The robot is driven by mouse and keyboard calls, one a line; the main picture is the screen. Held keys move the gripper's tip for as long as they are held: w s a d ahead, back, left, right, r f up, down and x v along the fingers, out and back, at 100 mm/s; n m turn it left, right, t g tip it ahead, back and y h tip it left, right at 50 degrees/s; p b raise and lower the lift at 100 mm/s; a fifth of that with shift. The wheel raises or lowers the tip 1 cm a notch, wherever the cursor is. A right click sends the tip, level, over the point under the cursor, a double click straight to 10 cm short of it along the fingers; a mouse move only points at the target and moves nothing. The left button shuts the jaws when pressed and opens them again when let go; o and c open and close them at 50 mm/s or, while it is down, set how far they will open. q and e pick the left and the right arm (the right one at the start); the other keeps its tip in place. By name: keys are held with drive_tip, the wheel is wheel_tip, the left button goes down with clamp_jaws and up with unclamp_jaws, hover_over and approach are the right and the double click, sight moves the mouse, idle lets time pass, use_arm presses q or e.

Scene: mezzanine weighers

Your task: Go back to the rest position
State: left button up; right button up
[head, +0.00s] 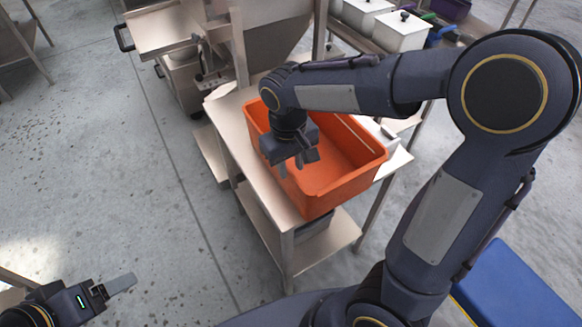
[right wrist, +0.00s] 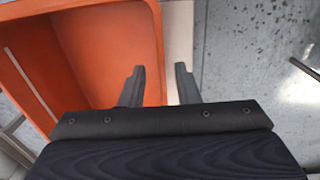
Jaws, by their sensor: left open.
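My right gripper (head: 297,164) is at the left long wall of an orange tote (head: 345,183). In the right wrist view its two fingers (right wrist: 160,86) are apart with nothing held between them. One finger shows against the tote's inside (right wrist: 95,50), the other against the steel table edge and floor. I cannot tell whether the fingers are above the rim or around it. My left gripper (head: 118,287) is at the lower left of the head view, over the floor, with no object seen in it; only part of it shows.
The tote stands on a steel table (head: 222,110) with a lower shelf (head: 330,240). A steel weigher machine (head: 185,75) stands behind. White lidded containers (head: 400,32) are on a bench at the back right. A blue surface (head: 510,290) is at lower right. Floor at left is clear.

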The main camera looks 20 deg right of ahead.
sight(320, 195)
idle(0.4)
drive_tip(key=s+d+r+y, duration=0.1)
drive_tip(key=s, duration=0.1)
drive_tip(key=s+d+r+m+t+y, duration=0.1)
drive_tip(key=s, duration=0.2)
drive_tip(key=s+d+r+t+y, duration=0.1)
drive_tip(key=s, duration=0.2)
drive_tip(key=shift+d+r+m, duration=0.2)
drive_tip(key=shift+r+m, duration=0.1)
drive_tip(key=shift+r, duration=0.1)
drive_tip(key=s+m+t+y, duration=0.1)
drive_tip(key=s+t, duration=0.2)
drive_tip(key=s, duration=0.4)
drive_tip(key=shift+r+m, duration=0.3)
drive_tip(key=shift+r, duration=0.05)
drive_tip(key=shift+s+a+t, duration=0.2)
drive_tip(key=shift+s+t, duration=0.1)
drive_tip(key=shift+s, duration=0.05)
drive_tip(key=shift+c, duration=0.4)
drive_tip(key=shift+s+f, duration=0.1)
clamp_jaws()
drive_tip(key=shift+f, duration=0.1)
